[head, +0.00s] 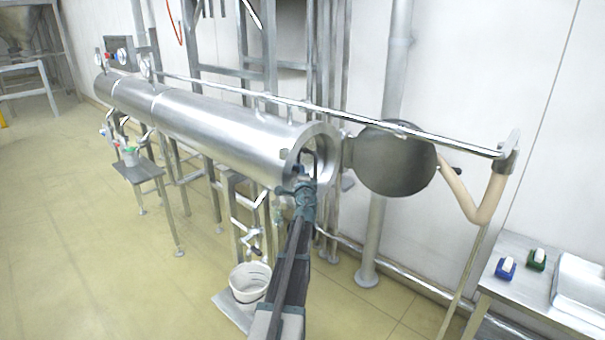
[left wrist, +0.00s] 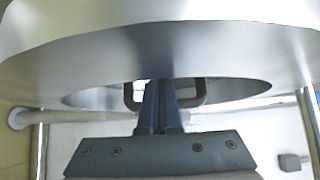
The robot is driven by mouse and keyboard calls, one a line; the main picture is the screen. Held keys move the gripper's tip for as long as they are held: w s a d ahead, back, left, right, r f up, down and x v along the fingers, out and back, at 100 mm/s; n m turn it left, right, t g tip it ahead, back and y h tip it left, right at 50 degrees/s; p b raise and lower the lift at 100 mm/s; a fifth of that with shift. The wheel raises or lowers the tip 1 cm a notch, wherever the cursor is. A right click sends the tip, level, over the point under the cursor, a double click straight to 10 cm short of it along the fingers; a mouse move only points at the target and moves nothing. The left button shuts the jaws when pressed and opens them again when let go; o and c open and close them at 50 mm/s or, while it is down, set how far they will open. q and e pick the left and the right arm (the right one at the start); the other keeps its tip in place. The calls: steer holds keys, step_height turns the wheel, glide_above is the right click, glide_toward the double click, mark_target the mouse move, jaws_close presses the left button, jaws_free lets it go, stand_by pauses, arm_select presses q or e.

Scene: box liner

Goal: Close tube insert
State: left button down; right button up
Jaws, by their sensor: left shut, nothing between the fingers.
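The long steel tube (head: 215,122) lies level on its stand, with its open end toward me. Its round door (head: 398,160) is swung open to the right. Something dark shows inside the mouth, partly hidden by my gripper, perhaps a handle of the insert. My left gripper (head: 304,178) is at the mouth of the tube. In the left wrist view the fingers (left wrist: 160,88) are shut and empty, in front of a dark loop-shaped handle (left wrist: 205,94) beneath a curved steel rim (left wrist: 160,45). I cannot tell whether they touch the handle. My right gripper is not in view.
A long metal bar (head: 330,109) runs above the tube past the door. A white bucket (head: 250,283) stands below the mouth. A steel table (head: 515,247) with a blue and a green item is at lower right. The floor at left is clear.

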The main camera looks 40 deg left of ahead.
arm_select(q)
steer(key=w+d+v, duration=0.2)
steer(key=v, duration=1.1)
